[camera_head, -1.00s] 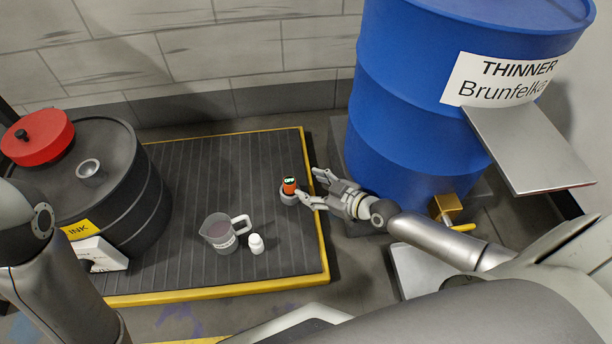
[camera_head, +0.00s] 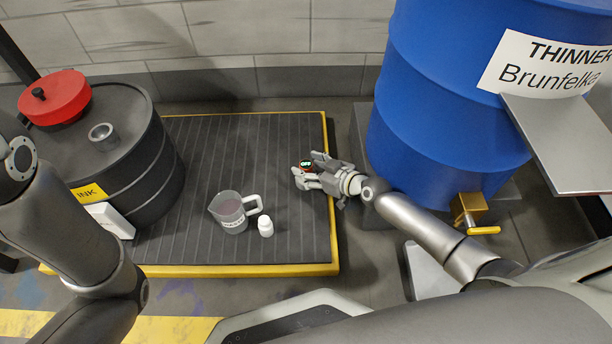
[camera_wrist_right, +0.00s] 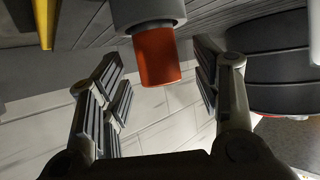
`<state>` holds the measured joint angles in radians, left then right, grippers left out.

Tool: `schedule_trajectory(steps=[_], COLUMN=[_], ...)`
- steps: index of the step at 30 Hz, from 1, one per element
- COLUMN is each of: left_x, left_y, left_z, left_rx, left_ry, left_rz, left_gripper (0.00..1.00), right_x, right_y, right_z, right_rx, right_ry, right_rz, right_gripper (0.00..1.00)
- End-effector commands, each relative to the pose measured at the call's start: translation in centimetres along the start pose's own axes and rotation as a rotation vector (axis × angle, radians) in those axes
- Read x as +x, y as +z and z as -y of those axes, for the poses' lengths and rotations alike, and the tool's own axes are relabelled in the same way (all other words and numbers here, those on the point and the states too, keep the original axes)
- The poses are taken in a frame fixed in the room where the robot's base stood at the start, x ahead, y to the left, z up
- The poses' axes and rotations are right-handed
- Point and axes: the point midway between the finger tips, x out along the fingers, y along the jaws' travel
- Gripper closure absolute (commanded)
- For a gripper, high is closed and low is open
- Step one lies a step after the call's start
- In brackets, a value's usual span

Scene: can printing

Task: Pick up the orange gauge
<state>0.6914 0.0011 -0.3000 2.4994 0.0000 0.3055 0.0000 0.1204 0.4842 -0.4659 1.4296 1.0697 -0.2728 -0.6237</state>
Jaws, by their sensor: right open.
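The orange gauge (camera_head: 306,164) has a dark display face with green lettering. It stands in a small grey holder at the right side of the ribbed platform, mostly hidden by my right gripper in the head view. My right gripper (camera_head: 308,169) is open, with its fingers either side of the gauge. In the right wrist view, the orange body (camera_wrist_right: 157,57) projects from its grey holder (camera_wrist_right: 146,12) between the spread fingers, with gaps on both sides. My left arm shows at the left of the head view, but its gripper is out of sight.
The platform (camera_head: 215,165) has a yellow edge. A measuring jug (camera_head: 230,212) and a white bottle (camera_head: 265,227) stand near its front. The black ink drum (camera_head: 150,165) is at left and the blue thinner drum (camera_head: 435,110) at right, close to my right arm.

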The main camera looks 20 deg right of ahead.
Motion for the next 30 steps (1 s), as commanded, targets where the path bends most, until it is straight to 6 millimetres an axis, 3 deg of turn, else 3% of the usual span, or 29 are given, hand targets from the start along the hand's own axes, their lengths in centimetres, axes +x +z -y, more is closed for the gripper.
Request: schedule_trajectory(steps=[4,12,25,30], left_x=[-0.82,-0.7,-0.7,-0.7], left_y=[-0.46,-0.45,-0.48,-0.48], left_z=[-0.23,-0.22,-0.25,-0.25], left_rx=[0.0,0.001,0.0,0.0], left_ry=[0.001,0.002,0.002,0.003], left_rz=[-0.004,-0.005,-0.006,-0.006], left_gripper=[0.6,0.6,0.6,0.6], right_x=[1.78,1.93,1.91,1.91], right_y=[0.07,-0.09,-0.06,-0.13], right_z=[-0.03,-0.08,-0.06,-0.08], right_rx=[0.0,-0.001,-0.001,-0.001], right_ry=[0.0,0.001,0.001,0.001], right_rz=[-0.002,0.0,0.0,-0.002], right_gripper=[0.42,0.42,0.96,0.96])
